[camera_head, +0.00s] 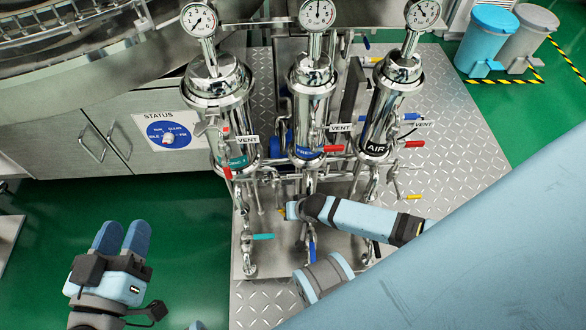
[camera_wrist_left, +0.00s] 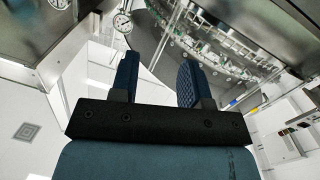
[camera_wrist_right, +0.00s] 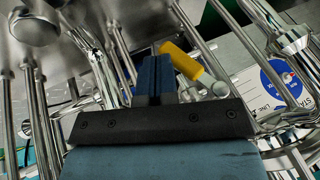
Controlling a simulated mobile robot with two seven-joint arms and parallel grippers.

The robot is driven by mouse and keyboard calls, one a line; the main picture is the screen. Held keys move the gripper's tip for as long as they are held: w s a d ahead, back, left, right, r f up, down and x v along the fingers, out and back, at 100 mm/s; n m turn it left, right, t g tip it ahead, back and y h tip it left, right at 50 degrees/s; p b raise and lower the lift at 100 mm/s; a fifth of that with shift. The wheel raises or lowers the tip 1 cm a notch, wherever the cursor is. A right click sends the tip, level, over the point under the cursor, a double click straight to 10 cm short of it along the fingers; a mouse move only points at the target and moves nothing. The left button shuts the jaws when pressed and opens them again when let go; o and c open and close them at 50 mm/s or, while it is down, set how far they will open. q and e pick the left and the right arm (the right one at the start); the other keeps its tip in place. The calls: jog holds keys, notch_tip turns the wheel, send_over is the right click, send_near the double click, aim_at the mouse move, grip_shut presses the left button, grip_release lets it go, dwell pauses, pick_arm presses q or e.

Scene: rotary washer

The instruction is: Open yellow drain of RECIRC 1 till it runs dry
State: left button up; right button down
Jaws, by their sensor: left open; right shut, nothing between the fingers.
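The RECIRC 1 housing, apparently the left steel filter housing with a green label (camera_head: 238,162), stands left of the FRESH and AIR housings. A yellow drain handle (camera_wrist_right: 182,60) shows in the right wrist view, just right of my right gripper's fingertips (camera_wrist_right: 156,62); I cannot tell whether they touch. In the head view, a small yellow bit (camera_head: 281,212) shows beside my right gripper (camera_head: 291,210), low between the left and middle housings. My right gripper is shut and empty. My left gripper (camera_head: 122,238) is open and empty over the green floor. Water at the drain outlet cannot be made out.
Red vent handles (camera_head: 414,144), a teal handle (camera_head: 263,237) and another yellow handle (camera_head: 412,197) are on the piping. Pipes crowd my right gripper. A STATUS dial panel (camera_head: 188,121) is on the cabinet. Bins (camera_head: 487,38) stand back right. The green floor left is clear.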

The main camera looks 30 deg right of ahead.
pick_arm(q)
jog(key=r+t+p, duration=0.1)
jog(key=r, duration=0.1)
jog(key=r+t+p, duration=0.1)
jog(key=r, duration=0.2)
jog(key=shift+a+r+n+p, duration=0.1)
jog(key=shift+a+n+p, duration=0.1)
jog(key=shift+n+p, duration=0.15)
pick_arm(e)
jog(key=shift+w+a+f, duration=0.3)
jog(key=shift+a+f, duration=0.35)
jog(key=shift+f, duration=0.05)
pick_arm(q)
jog(key=shift+r, duration=0.1)
pick_arm(e)
jog(key=shift+r, duration=0.1)
